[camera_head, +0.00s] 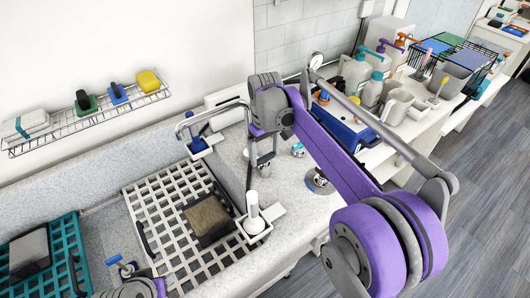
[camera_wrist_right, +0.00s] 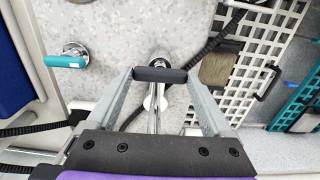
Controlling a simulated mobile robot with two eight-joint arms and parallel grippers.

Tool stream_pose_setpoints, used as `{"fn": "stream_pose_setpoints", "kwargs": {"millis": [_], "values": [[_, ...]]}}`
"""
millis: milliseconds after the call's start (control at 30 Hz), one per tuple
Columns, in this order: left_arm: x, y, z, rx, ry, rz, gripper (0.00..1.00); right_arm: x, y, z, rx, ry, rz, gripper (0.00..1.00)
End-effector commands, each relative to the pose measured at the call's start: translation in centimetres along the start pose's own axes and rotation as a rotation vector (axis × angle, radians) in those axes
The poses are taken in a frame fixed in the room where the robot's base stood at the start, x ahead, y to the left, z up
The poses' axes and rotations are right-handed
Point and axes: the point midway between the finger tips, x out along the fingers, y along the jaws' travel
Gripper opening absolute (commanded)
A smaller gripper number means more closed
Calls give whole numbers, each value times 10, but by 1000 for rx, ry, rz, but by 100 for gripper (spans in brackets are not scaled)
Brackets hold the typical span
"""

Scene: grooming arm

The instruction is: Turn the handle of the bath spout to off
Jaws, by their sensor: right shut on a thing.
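In the head view my right gripper (camera_head: 262,160) points down over the grey tub ledge, at the end of the purple arm. The handle cannot be made out clearly there. My left gripper is not in view; only part of my left arm shows at the bottom edge.
A second valve with a teal handle (camera_wrist_right: 68,61) sits on the ledge beside the spout. A dark ribbed hose (camera_wrist_right: 215,42) passes close to my fingers. White grating (camera_head: 165,210) lies to the left. Bottles (camera_head: 357,72) and a blue tray (camera_head: 345,130) stand at the right.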

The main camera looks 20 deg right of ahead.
Motion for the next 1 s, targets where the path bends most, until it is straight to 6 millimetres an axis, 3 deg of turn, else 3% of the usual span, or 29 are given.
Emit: {"fn": "stream_pose_setpoints", "kwargs": {"millis": [567,600,667,1000], "values": [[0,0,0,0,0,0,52,0,0,0,32,1,0,29],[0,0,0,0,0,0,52,0,0,0,32,1,0,90],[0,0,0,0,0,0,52,0,0,0,32,1,0,100],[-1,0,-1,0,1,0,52,-8,0,0,30,0,0,100]]}}
